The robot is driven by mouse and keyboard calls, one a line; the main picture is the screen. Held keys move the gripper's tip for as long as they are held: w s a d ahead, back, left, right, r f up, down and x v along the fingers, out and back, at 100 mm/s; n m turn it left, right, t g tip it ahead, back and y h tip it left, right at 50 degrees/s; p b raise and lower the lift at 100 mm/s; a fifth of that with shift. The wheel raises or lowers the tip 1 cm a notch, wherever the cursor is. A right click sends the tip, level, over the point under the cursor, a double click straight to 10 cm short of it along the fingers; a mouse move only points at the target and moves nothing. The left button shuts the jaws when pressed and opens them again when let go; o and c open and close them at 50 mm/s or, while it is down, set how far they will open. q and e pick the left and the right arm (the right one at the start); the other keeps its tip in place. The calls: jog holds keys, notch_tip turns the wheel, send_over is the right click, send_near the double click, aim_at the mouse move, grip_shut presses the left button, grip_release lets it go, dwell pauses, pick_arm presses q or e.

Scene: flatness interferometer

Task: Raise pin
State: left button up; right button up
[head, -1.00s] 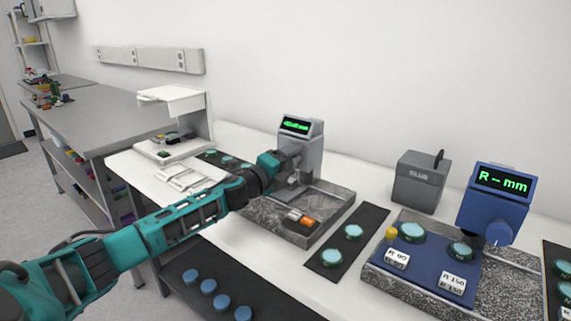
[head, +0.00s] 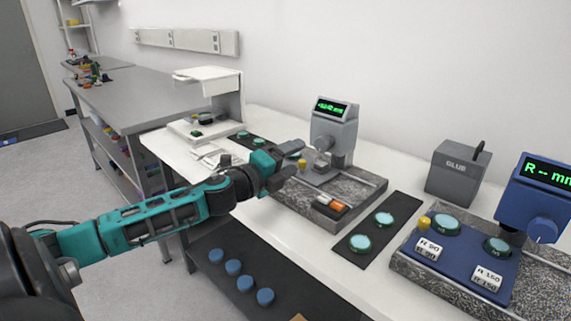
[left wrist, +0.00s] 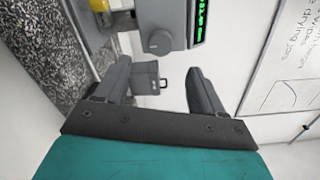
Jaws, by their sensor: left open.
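The grey gauge (head: 333,125) with a green display stands on a speckled granite base (head: 365,193) in the head view. A small yellow knob (head: 302,164) shows low beside the gauge; I cannot tell whether it is the pin. My left gripper (head: 293,160) is open and empty, just left of the gauge and close to the yellow knob in the picture. In the left wrist view, the open fingers (left wrist: 160,85) have nothing between them. The gauge's round dial (left wrist: 160,42) and a yellow part (left wrist: 99,5) lie beyond them. My right gripper is out of view.
An orange-and-grey rocker switch (head: 331,206) is on the base's front. A black mat with teal discs (head: 360,242) lies to its right. A white stand (head: 226,95) is behind left.

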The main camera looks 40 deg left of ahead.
pick_arm(q)
jog(key=shift+s, duration=0.75)
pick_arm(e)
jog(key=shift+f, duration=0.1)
